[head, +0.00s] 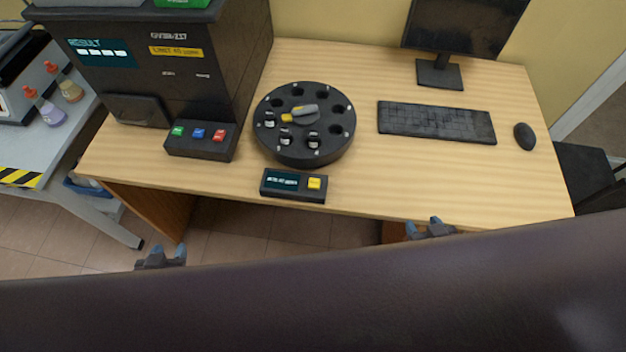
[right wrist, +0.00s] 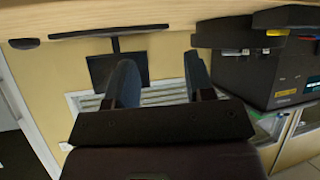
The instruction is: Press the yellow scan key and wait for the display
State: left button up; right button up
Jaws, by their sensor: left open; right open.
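The yellow scan key (head: 314,183) sits on the right part of a small black box (head: 293,197) at the table's front edge. A small lit display (head: 283,180) with text too small to read fills the box's left part. My left gripper (head: 162,256) is open and empty, in front of the table, left of and nearer than the box. My right gripper (head: 430,228) is open and empty by the table's front edge, to the right of the box. Its two fingers also show in the right wrist view (right wrist: 160,80). Neither gripper touches the key.
A round black carousel (head: 300,152) with several vials stands behind the box. A dark analyser (head: 150,60) with a result screen and a panel of green, blue and red keys (head: 200,138) is at left. A keyboard (head: 436,121), mouse (head: 524,136) and monitor (head: 465,28) are at right.

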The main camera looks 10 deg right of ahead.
jog(key=shift+w+r, duration=0.1)
jog(key=shift+w, duration=0.15)
